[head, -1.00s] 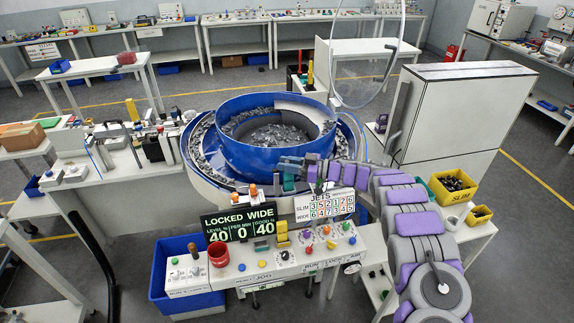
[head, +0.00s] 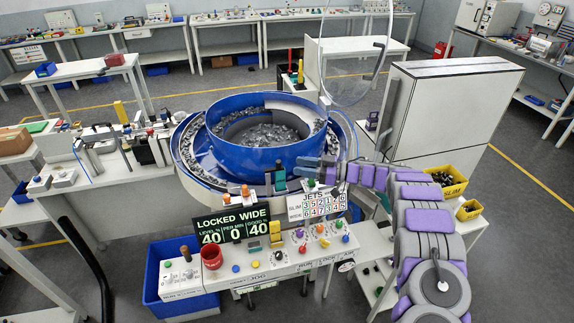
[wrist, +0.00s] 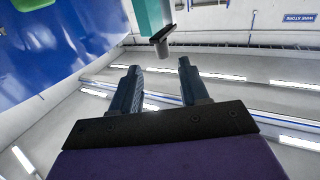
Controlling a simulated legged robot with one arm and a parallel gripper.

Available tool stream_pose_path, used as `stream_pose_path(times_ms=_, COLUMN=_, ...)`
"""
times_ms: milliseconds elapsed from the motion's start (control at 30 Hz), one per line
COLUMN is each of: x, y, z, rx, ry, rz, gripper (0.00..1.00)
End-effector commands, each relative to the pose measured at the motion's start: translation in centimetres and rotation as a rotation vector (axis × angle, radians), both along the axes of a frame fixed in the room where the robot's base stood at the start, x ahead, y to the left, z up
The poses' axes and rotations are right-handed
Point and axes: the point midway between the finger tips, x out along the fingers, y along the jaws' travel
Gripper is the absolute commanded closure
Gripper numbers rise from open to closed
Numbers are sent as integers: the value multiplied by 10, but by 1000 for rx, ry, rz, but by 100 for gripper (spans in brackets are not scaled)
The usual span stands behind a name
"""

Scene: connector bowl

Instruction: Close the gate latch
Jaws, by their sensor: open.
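A teal upright part (head: 279,180) stands at the front rim of the blue bowl (head: 250,150), above the control panel. It may be the gate latch, but I cannot tell for certain. In the wrist view a teal block (wrist: 148,15) with a dark grey, T-shaped handle (wrist: 162,42) shows at the top, just beyond my fingertips. My gripper (head: 303,167) reaches in from the right, close to the right side of the teal part. In the wrist view my gripper (wrist: 158,74) is open, with nothing between its fingers. The handle appears apart from both fingers.
The display (head: 235,224) reads "LOCKED WIDE". The control panel (head: 270,262) with several knobs lies below my gripper. A clear cover (head: 345,70) rises behind the bowl. A white cabinet (head: 450,115) stands to the right. Yellow bins (head: 447,182) are beside my arm.

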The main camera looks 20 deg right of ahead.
Motion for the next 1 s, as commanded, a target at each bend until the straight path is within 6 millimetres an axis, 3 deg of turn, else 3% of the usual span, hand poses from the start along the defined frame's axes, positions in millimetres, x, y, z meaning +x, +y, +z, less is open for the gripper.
stream_pose_path(times_ms=200, x=-21, y=-44, z=-1, rx=3, ry=1, rz=-2, gripper=55)
stream_pose_path(times_ms=400, x=-34, y=-71, z=-1, rx=0, ry=0, rz=-4, gripper=55)
stream_pose_path(times_ms=600, x=-39, y=-81, z=-1, rx=0, ry=1, rz=0, gripper=55)
stream_pose_path(times_ms=1000, x=-40, y=-82, z=-1, rx=0, ry=1, rz=0, gripper=55)
